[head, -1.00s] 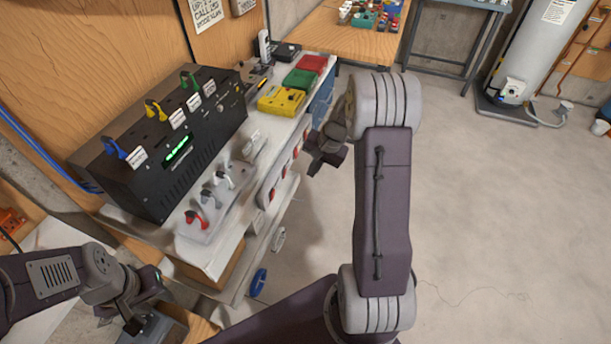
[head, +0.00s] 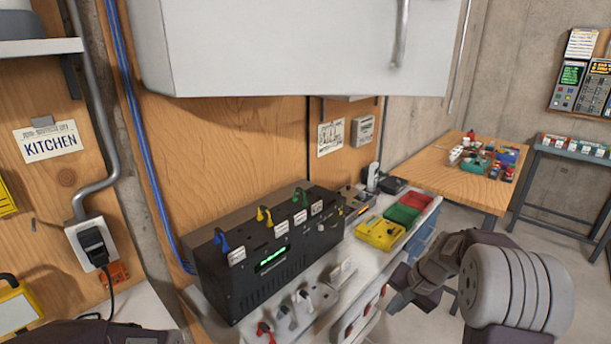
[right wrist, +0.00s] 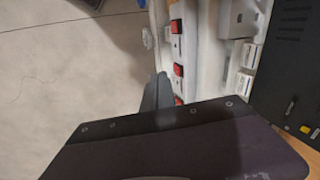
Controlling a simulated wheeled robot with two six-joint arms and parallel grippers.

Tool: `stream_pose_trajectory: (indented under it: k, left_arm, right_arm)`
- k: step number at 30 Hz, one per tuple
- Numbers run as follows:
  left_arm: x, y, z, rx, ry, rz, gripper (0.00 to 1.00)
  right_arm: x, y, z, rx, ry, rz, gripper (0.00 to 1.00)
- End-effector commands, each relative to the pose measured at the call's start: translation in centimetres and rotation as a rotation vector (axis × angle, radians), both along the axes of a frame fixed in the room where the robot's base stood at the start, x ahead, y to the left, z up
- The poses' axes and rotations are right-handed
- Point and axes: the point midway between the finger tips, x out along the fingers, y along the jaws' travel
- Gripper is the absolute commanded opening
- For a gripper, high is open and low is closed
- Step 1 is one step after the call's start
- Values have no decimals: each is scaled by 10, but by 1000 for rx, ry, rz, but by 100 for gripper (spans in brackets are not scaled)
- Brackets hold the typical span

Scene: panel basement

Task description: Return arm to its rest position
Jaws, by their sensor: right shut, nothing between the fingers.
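My right arm comes in at the lower right of the head view. Its gripper (head: 402,291) is shut and empty, in front of the bench's right-hand front edge and apart from the bench. In the right wrist view a dark link of mine fills the lower part, with the bench front beyond it. My left gripper does not show; only a dark part of my left arm shows at the bottom left of the head view.
A black box (head: 245,285) with coloured levers stands on the white bench (head: 345,300). Yellow (head: 380,233), green (head: 402,214) and red (head: 416,200) bins sit to its right. A grey cabinet (head: 290,45) hangs above. A wooden table (head: 450,178) stands behind. Open floor shows at the right.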

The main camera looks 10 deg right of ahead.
Motion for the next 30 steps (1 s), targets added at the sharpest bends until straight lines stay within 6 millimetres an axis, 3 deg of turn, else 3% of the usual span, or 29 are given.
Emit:
stream_pose_trajectory:
  k: [1, 3, 6, 9, 12, 30]
  left_arm:
    - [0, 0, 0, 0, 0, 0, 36]
    - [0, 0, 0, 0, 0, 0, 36]
    - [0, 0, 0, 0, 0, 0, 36]
    - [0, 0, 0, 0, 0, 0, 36]
    - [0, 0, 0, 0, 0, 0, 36]
    - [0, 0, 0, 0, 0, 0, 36]
  right_arm:
    - [-8, 37, 10, -12, -3, 94, 0]
    - [-39, 82, 12, -60, 15, 248, 0]
    - [-99, 116, 1, -164, 38, 465, 0]
    - [-145, 118, -16, -248, 57, 611, 0]
    - [-172, 107, -32, -295, 83, 672, 0]
    - [-169, 102, -36, -323, 62, 694, 0]
